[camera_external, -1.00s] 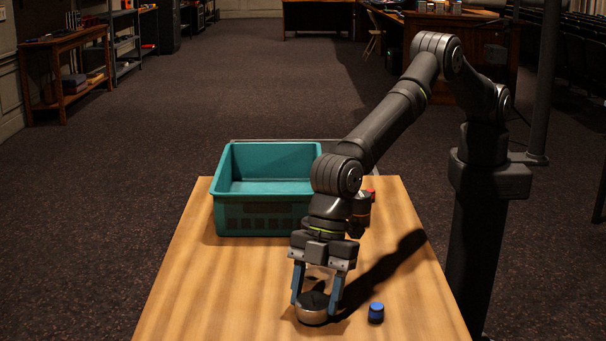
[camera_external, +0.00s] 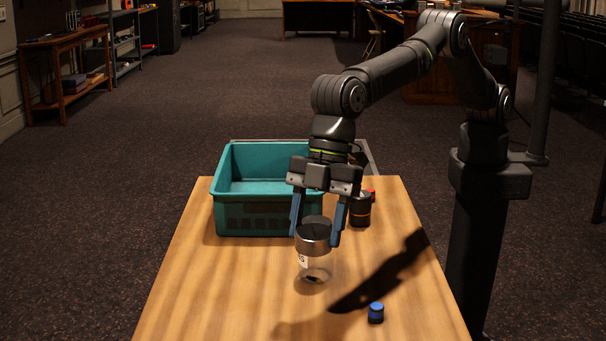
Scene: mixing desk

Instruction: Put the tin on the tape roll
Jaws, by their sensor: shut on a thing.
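My gripper (camera_external: 315,238) is shut on the tin (camera_external: 313,234), a short, round metal tin with a dark top. It holds the tin upright, above the table. In the picture, the tin overlaps the upper part of a clear jar (camera_external: 317,270) with a white label; whether they touch cannot be told. I cannot make out a tape roll for certain. A small red thing (camera_external: 371,193) shows partly behind a dark canister, too hidden to identify.
A teal crate (camera_external: 266,187) stands at the back left of the wooden table (camera_external: 215,290). The dark canister (camera_external: 360,213) with a brownish band stands right of my gripper. A small blue cylinder (camera_external: 376,313) is near the front right. The left front is clear.

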